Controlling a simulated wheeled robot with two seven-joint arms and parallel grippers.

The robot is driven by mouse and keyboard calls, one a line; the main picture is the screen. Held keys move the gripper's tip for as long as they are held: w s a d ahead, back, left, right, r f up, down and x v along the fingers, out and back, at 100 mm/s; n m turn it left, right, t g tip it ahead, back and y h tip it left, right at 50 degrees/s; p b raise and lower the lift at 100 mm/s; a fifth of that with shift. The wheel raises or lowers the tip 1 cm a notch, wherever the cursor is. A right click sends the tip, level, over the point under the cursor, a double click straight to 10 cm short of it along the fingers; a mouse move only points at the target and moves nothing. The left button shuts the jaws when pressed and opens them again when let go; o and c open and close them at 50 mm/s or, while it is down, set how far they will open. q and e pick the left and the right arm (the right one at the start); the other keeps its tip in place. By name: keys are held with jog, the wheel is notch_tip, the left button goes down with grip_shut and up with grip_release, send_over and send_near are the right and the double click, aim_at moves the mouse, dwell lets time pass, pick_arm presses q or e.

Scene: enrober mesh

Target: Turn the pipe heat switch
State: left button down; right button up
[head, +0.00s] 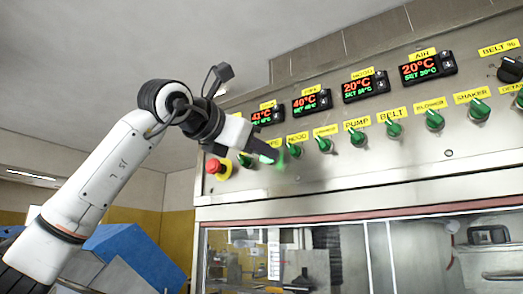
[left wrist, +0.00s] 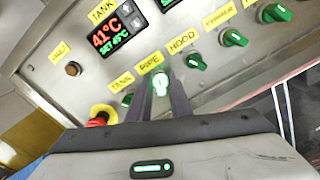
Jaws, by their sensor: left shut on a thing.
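The pipe heat switch (left wrist: 160,83) is a green knob under the yellow PIPE label (left wrist: 151,62) on the steel panel. It glows bright green in the left wrist view, between the two dark fingers of my left gripper (left wrist: 162,92). My left gripper is shut on it. In the head view my left gripper (head: 268,154) reaches the panel's lower left from the left and largely hides this switch; a green glow shows by the fingertips. How far the knob is turned is hard to tell. My right gripper is not in view.
Similar green switches flank it: TANK (left wrist: 127,100) on the left and HOOD (left wrist: 195,61) on the right. Temperature displays (head: 311,102) are above. Glass windows (head: 380,250) lie below the panel.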

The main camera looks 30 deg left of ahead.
pick_arm(q)
jog(key=n, duration=0.3)
jog(key=n+b, duration=0.1)
jog(key=n, duration=0.6)
jog(key=shift+a+n+b, duration=0.3)
jog(key=shift+a+n, duration=0.05)
jog(key=shift+n, duration=0.05)
dwell(0.4)
jog(key=c, duration=1.8)
grip_release()
jog(key=shift+c, duration=0.2)
jog(key=shift+s, duration=0.1)
jog(key=s+b, duration=0.2)
jog(key=s, duration=0.8)
jog(key=shift+a, duration=0.4)
